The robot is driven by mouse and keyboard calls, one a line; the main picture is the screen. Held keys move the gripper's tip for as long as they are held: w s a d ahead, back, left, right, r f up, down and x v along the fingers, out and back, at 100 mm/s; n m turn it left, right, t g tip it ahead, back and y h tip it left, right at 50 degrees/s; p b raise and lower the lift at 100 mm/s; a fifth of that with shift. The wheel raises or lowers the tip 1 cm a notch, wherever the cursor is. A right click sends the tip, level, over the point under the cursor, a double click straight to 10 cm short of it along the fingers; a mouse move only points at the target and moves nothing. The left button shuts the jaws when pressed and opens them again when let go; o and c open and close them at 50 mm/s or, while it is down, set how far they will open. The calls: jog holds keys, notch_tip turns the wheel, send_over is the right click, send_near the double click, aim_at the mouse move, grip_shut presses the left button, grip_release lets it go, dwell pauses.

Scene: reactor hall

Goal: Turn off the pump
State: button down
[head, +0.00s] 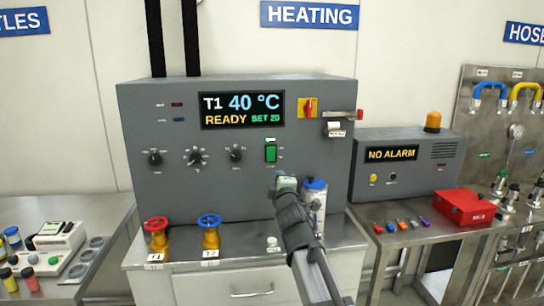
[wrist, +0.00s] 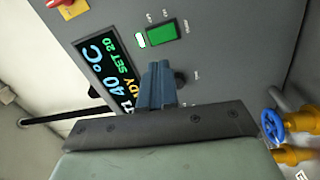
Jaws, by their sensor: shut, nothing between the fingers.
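The grey heating unit (head: 135,120) has a green rocker switch (head: 270,151) right of three black knobs. Its small labels are unreadable, so I cannot tell which control is marked as the pump. The green switch also shows in the wrist view (wrist: 160,34), with a bright white patch at one end. My gripper (head: 285,182) is in front of the panel, just below and right of the switch in the head view. In the wrist view my gripper's fingers (wrist: 160,72) are shut and empty, pointing at the panel close to the switch. They partly hide a black knob (wrist: 180,77).
The display (head: 242,110) reads T1 40 °C, READY, SET 20. A red-yellow rotary switch (head: 308,107) is at upper right. Red (head: 156,224) and blue (head: 209,221) valve wheels stand below left. A blue-capped bottle (head: 314,195) stands close beside my arm. An alarm box (head: 400,155) is at right.

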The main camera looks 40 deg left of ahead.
aim_at(271, 151)
jog(key=shift+s+a+r+n+y, duration=0.15)
jog(key=shift+r+n+y, duration=0.15)
jog(key=shift+n, duration=0.6)
jog(key=shift+a, duration=0.1)
jog(key=x, duration=1.4)
